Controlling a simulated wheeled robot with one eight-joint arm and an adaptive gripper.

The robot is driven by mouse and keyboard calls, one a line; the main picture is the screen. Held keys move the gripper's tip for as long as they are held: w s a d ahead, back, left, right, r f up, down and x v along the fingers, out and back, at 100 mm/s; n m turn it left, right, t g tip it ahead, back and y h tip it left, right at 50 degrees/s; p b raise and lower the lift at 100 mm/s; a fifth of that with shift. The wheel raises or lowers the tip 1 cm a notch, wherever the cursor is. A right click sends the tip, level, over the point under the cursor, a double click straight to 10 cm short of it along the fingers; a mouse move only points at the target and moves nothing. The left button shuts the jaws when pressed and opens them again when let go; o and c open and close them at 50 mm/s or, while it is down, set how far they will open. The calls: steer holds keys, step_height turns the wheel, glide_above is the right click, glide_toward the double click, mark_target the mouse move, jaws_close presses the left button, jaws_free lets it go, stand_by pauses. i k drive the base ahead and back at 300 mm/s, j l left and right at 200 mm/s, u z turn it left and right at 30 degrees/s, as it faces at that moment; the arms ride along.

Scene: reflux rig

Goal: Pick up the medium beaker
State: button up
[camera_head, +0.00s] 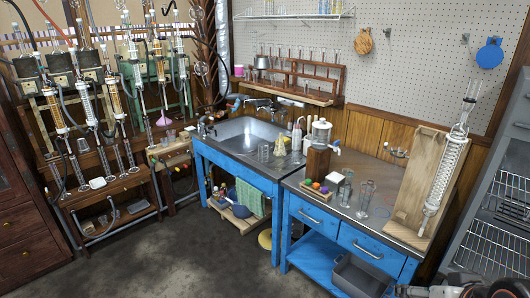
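Several clear glass vessels stand on the blue workbench's grey top (323,206). A dark and light grey part of my arm with what seems to be my gripper (465,287) shows at the bottom right edge, well apart from the glassware. Its fingers cannot be made out.
A glass condenser (448,170) on a wooden board (408,200) stands at the bench's right end. A dispenser (320,135) on a wooden block and a box of coloured balls (318,189) stand left of the glassware. A grey bin (362,276) sits below. Open floor lies at front left.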

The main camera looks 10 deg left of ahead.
mark_target(263, 147)
steer(key=i+j+z, duration=0.15)
steer(key=i+j, duration=0.5)
steer(key=i, duration=0.2)
steer(key=i+j+z, duration=0.15)
steer(key=i+j, duration=0.55)
steer(key=i, duration=0.1)
